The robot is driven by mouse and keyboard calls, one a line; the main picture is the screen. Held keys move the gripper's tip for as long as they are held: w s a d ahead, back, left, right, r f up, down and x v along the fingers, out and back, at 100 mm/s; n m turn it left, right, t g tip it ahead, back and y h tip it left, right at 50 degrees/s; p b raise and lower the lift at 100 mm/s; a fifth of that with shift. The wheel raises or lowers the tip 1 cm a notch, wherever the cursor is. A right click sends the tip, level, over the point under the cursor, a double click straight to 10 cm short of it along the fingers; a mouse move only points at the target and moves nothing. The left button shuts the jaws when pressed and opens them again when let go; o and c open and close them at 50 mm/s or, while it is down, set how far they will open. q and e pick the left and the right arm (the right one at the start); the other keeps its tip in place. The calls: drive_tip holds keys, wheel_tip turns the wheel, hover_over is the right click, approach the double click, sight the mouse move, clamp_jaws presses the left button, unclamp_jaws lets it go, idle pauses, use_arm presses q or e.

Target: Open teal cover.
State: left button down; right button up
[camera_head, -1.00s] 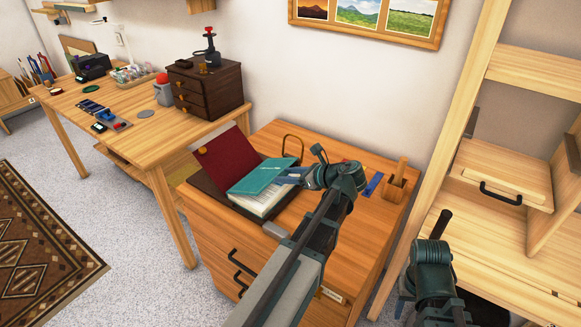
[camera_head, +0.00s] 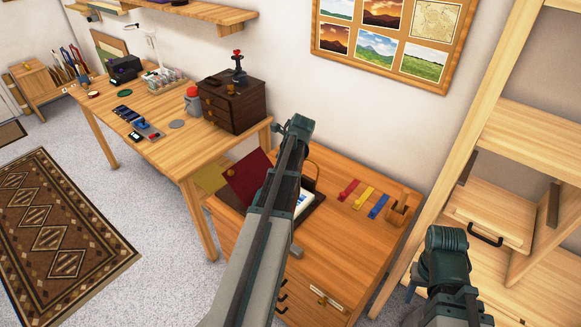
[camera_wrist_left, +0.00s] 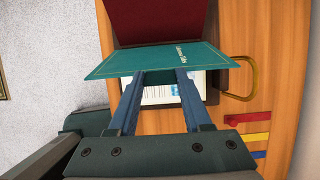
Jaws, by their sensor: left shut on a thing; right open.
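The teal cover (camera_wrist_left: 155,60) shows in the left wrist view, lifted and tilted away from the white printed pages (camera_wrist_left: 160,94) under it. My left gripper (camera_wrist_left: 160,76) is shut on the near edge of the teal cover. In the head view my left arm hides the teal cover and the gripper's fingers. A dark red cover (camera_head: 248,176) stands tilted up behind; it also shows in the left wrist view (camera_wrist_left: 160,22). My right gripper (camera_head: 447,245) is at the lower right of the head view, away from the cabinet, open.
The wooden cabinet top (camera_head: 330,235) carries red, yellow and blue strips (camera_head: 363,199), a wooden holder (camera_head: 403,208) and a brass ring (camera_wrist_left: 240,80) beside the covers. A dark drawer box (camera_head: 234,105) stands on the table behind. Shelves (camera_head: 530,150) rise at the right.

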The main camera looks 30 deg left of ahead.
use_arm(q)
drive_tip(key=w+a+h, duration=0.1)
drive_tip(key=a+h, duration=0.3)
drive_tip(key=a, duration=0.8)
drive_tip(key=shift+r+h+p, duration=0.2)
drive_tip(key=shift+h+p, duration=0.1)
drive_tip(key=shift+p, duration=0.15)
use_arm(e)
drive_tip(key=shift+r, duration=1)
use_arm(q)
drive_tip(key=shift+a, duration=0.15)
drive_tip(key=shift+c, duration=1.6)
unclamp_jaws()
drive_tip(key=shift+r, duration=0.1)
use_arm(e)
drive_tip(key=shift+r, duration=0.1)
use_arm(q)
wheel_tip(320, 180, up, 14)
drive_tip(key=p, duration=1.3)
drive_tip(key=shift+f+p, duration=0.2)
drive_tip(key=shift+p, duration=0.2)
use_arm(e)
wheel_tip(320, 180, up, 14)
drive_tip(key=shift+f, duration=0.2)
